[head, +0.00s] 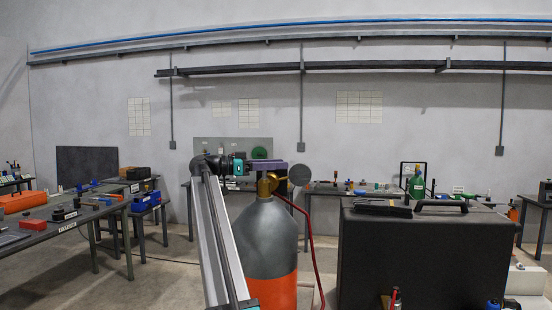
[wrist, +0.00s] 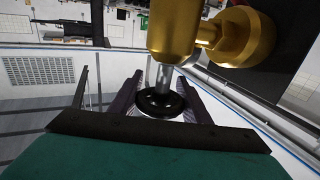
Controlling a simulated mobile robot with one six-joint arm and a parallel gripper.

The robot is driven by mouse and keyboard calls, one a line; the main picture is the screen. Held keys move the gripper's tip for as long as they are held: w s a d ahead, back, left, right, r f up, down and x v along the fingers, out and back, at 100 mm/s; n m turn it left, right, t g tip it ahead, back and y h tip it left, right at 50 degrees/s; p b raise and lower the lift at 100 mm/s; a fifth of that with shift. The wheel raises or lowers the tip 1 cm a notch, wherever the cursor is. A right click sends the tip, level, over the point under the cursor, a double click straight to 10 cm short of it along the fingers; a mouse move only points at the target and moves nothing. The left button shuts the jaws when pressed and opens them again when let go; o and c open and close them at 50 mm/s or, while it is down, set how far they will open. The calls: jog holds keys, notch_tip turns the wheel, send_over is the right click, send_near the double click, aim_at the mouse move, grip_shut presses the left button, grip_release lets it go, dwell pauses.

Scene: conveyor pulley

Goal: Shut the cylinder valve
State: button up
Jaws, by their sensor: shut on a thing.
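A gas cylinder (head: 266,238), grey above and orange below, stands upright in the head view. A brass valve (head: 266,186) sits on its top, with a round grey gauge (head: 299,175) to the right. In the wrist view the brass valve body (wrist: 178,28) has a metal stem ending in a black handwheel (wrist: 161,104). My gripper (head: 270,164) reaches in from the left at the height of the valve top. Its purple fingers lie on both sides of the handwheel in the wrist view, shut on it. In the head view the fingers hide the handwheel.
A red hose (head: 309,225) runs down right of the cylinder. A large black case (head: 425,260) stands at the right front. Workbenches with small parts stand at the left (head: 62,224) and along the back wall. Open floor lies between the left bench and the cylinder.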

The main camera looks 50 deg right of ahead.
jog(key=shift+s+a+r+m+g+y+p, duration=0.15)
jog(key=shift+m+g+y+p, duration=0.65)
jog(key=shift+p, duration=2.45)
jog(key=shift+s+a+r+m+g+y+p, duration=0.15)
jog(key=shift+m+g+y+p, duration=0.6)
jog(key=shift+p, duration=2.45)
jog(key=g+y+p, duration=0.1)
jog(key=p, duration=0.1)
jog(key=shift+s+a+f+p, duration=0.1)
jog(key=shift+f+p, duration=0.1)
jog(key=shift+p, duration=0.1)
jog(key=shift+f+m+p, duration=0.2)
jog(key=shift+m+p, duration=0.15)
jog(key=shift+p, duration=0.1)
jog(key=o, duration=1)
jog(key=shift+o, duration=0.2)
